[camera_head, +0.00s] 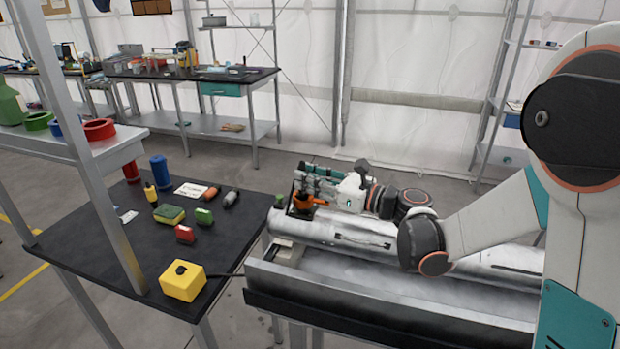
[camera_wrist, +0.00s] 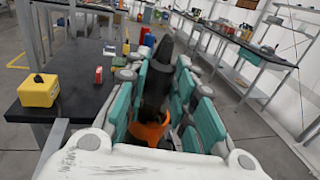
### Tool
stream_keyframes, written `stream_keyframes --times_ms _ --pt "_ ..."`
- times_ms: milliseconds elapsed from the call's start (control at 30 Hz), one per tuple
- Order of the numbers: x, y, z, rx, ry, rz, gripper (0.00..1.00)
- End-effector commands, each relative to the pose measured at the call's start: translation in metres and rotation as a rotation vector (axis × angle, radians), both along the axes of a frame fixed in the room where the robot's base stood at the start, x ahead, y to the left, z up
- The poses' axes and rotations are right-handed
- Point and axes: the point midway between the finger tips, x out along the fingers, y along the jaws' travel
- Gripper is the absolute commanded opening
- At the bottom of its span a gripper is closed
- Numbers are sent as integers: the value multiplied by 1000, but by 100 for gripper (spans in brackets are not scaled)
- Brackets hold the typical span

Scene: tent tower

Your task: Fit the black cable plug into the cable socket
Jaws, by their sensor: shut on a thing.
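I cannot tell for sure that this piece is the cable plug. A yellow box (camera_head: 183,285) with a black round fitting on top sits at the dark table's front; a black cord runs right from it. I cannot clearly make out the socket.
The dark table (camera_head: 130,262) holds a blue cylinder (camera_head: 160,172), a sponge (camera_head: 169,214), red and green blocks and hand tools. The silver cylinder (camera_head: 345,234) lies in a long metal trough (camera_head: 400,300) right of it. A metal post stands at the left.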

Motion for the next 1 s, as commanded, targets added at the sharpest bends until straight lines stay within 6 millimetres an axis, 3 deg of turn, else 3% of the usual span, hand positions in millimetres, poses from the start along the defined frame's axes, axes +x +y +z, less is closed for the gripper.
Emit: stream_keyframes --times_ms 767,800,867,1000 --pt "0 0 -18 0 0 0 0" --pt "0 0 -18 0 0 0 31" --pt "0 0 -17 0 0 0 44" --pt "0 0 -17 0 0 0 47"
